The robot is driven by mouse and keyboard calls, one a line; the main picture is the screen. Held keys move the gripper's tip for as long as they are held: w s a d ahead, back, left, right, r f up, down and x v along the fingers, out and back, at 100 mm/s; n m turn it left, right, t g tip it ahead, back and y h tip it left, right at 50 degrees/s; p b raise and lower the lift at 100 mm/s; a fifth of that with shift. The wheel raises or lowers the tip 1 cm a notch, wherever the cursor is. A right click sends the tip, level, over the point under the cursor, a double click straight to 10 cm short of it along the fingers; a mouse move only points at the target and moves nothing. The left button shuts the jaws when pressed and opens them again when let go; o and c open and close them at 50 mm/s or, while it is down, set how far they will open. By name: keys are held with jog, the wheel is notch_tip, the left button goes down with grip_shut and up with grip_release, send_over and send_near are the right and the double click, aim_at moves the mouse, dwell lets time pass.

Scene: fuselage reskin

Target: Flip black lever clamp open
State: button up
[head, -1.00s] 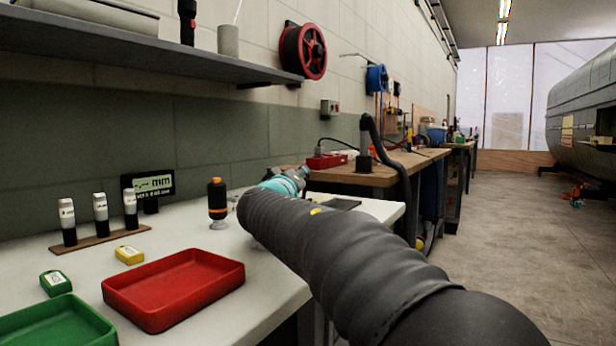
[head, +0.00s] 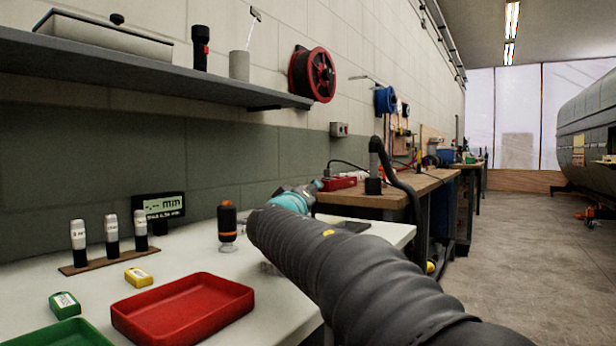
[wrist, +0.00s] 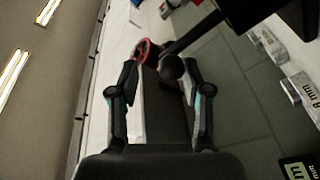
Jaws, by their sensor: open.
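I cannot make out a black lever clamp for certain in either view. My gripper (wrist: 160,72) shows in the wrist view with its two dark, teal-marked fingers spread apart. A dark rounded shape (wrist: 172,68) appears between the fingers near their tips; I cannot tell what it is or whether they touch it. In the head view my arm reaches over the white bench (head: 385,232) from the lower right. The teal part near its end shows, but the fingertips are hidden.
A red tray (head: 185,308), a green tray (head: 60,334) and a black-and-orange tool (head: 227,225) are on the bench. Several capped cylinders stand by a small display (head: 160,207). A grey shelf (head: 150,70) overhangs the bench.

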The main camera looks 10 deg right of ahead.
notch_tip(320, 180, up, 8)
jog(key=shift+r, duration=0.25)
dwell(0.5)
jog(key=s+d+f+m+g+y+p, duration=0.1)
jog(key=s+d+f+g+p, duration=0.1)
jog(key=s+d+f, duration=0.4)
jog(key=s+d+f+m+g+y+p, duration=0.1)
jog(key=s+f+g+p, duration=0.15)
jog(key=s, duration=0.45)
jog(key=s+d+f+g+p, duration=0.25)
jog(key=s+d+f, duration=0.2)
jog(key=s, duration=0.25)
jog(key=s+a+f+m+g+y+p, duration=0.1)
jog(key=s+a+f+g+y+p, duration=0.1)
jog(key=s+f, duration=0.8)
jog(key=s+a+f+m+g+y+p, duration=0.1)
jog(key=s+a+f+g+y, duration=0.1)
jog(key=s+f, duration=0.8)
jog(key=s+g+y, duration=0.1)
jog(key=s, duration=0.2)
jog(key=shift+s+a+y+p, duration=0.35)
jog(key=shift+a+y, duration=0.05)
